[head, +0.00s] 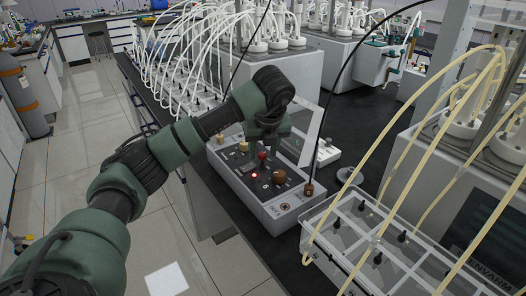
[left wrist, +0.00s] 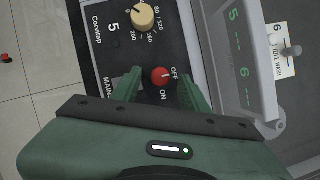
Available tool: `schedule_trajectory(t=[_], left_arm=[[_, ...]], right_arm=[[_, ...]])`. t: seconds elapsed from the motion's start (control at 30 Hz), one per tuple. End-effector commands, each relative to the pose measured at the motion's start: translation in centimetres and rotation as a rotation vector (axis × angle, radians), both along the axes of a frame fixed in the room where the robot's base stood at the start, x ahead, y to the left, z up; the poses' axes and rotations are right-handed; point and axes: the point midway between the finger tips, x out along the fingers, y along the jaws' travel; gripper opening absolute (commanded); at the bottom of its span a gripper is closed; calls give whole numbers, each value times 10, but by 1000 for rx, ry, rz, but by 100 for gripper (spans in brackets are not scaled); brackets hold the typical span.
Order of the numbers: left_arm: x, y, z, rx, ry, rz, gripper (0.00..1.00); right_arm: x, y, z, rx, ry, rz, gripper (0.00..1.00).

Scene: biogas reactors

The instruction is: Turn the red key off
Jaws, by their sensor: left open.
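The red key (head: 262,155) is a small round knob on the grey control box (head: 245,186), beside a lit red light (head: 253,175). In the left wrist view the red key (left wrist: 160,76) sits between printed OFF and ON labels; I cannot tell surely which its mark points at. My left gripper (head: 266,143) hangs over the box, pointing down at the key. In the left wrist view the fingers of my left gripper (left wrist: 160,88) are open, one on each side of the key, with a gap; contact is not visible. My right gripper is not in view.
A cream dial (left wrist: 143,16) marked with numbers sits beside the key. A brown knob (head: 280,176) is on the same box. A clear rack (head: 345,238) with tubes stands to the right. A display panel (left wrist: 240,55) rises close beside one finger.

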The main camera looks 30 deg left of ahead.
Motion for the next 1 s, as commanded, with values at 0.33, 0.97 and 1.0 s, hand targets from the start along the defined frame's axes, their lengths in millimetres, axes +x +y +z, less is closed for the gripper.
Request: schedule_trajectory(t=[0.33, 0.97, 1.0], left_arm=[[-14, -16, 53, -1, -3, -3, 45], [-19, -20, 66, 0, 0, -1, 45], [-19, -20, 66, 0, 0, -1, 45]], right_arm=[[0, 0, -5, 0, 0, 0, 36], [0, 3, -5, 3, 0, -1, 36], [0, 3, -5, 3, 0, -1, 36]])
